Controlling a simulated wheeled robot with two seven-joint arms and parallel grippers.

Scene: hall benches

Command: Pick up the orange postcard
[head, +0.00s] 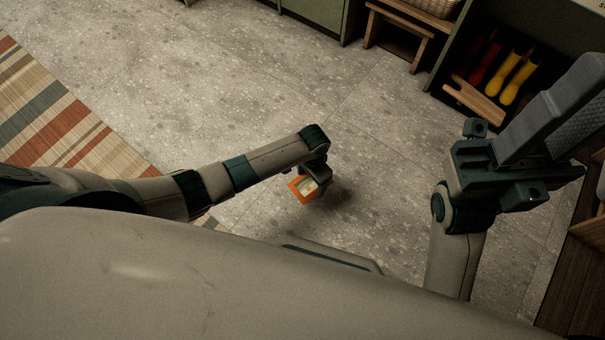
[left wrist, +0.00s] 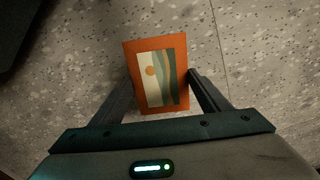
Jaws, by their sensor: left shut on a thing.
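The orange postcard (head: 297,190) shows in the head view at the end of my left arm, over the grey floor. In the left wrist view the postcard (left wrist: 172,109) has an orange border and a picture of an orange sun with green and cream bands. My left gripper (head: 316,178) is shut on it, with one finger at each side edge in the left wrist view (left wrist: 161,77). I cannot tell how high the card is above the floor. My right arm (head: 460,245) is at the right of the head view; its finger opening is unclear.
A striped rug (head: 60,125) lies at the left. A wooden stool (head: 400,32) and a dark cubby with yellow boots (head: 515,80) and red boots (head: 485,62) stand at the back right. The speckled floor (head: 220,80) between is clear.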

